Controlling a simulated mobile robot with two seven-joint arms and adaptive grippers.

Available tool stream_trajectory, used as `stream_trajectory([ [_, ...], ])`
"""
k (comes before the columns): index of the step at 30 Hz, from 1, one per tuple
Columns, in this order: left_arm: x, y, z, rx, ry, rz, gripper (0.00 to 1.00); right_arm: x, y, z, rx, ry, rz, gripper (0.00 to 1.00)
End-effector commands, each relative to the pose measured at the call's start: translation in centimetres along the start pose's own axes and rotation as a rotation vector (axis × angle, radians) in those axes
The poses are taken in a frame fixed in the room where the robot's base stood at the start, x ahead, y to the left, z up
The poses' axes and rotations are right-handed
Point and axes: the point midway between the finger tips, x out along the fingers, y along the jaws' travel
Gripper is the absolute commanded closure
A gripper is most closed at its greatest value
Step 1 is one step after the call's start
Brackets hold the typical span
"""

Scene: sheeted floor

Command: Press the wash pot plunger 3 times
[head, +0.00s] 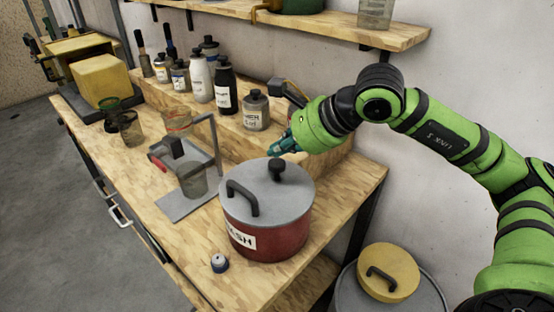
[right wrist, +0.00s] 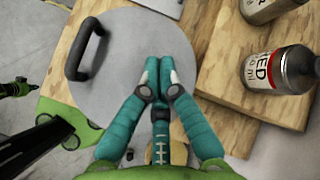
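The red wash pot (head: 262,235) stands near the front right of the bench, with a grey lid, a black loop handle (head: 243,197) and a white label. Its black plunger knob (head: 277,170) stands upright at the lid's back right. My right gripper (head: 281,147) is just above and behind the knob in the head view, and whether they touch cannot be told. In the right wrist view its teal fingers (right wrist: 158,72) are together and empty over the grey lid (right wrist: 135,45). The knob is not visible there, likely hidden by the fingers. My left gripper is not in the head view.
Bottles, including a grey one (head: 256,110), stand on a raised wooden step behind the pot. A stand with a cup (head: 192,178) is left of the pot. A small white-topped cap (head: 219,262) lies at the front. A yellow lidded bin (head: 400,290) stands below right.

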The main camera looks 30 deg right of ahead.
Motion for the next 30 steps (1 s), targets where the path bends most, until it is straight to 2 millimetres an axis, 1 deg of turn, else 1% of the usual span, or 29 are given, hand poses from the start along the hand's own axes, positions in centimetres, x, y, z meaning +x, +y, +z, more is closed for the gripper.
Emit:
stream_trajectory([
  [5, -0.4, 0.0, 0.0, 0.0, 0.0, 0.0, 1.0, -0.4, -0.3, 0.3, 0.0, -0.001, -0.002, 1.0],
  [18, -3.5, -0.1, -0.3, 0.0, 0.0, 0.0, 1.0, -3.4, -2.5, 2.5, -0.001, -0.002, -0.003, 1.0],
  [30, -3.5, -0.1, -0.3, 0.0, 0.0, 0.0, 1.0, -3.5, -2.6, 2.6, 0.0, -0.001, -0.002, 1.0],
])
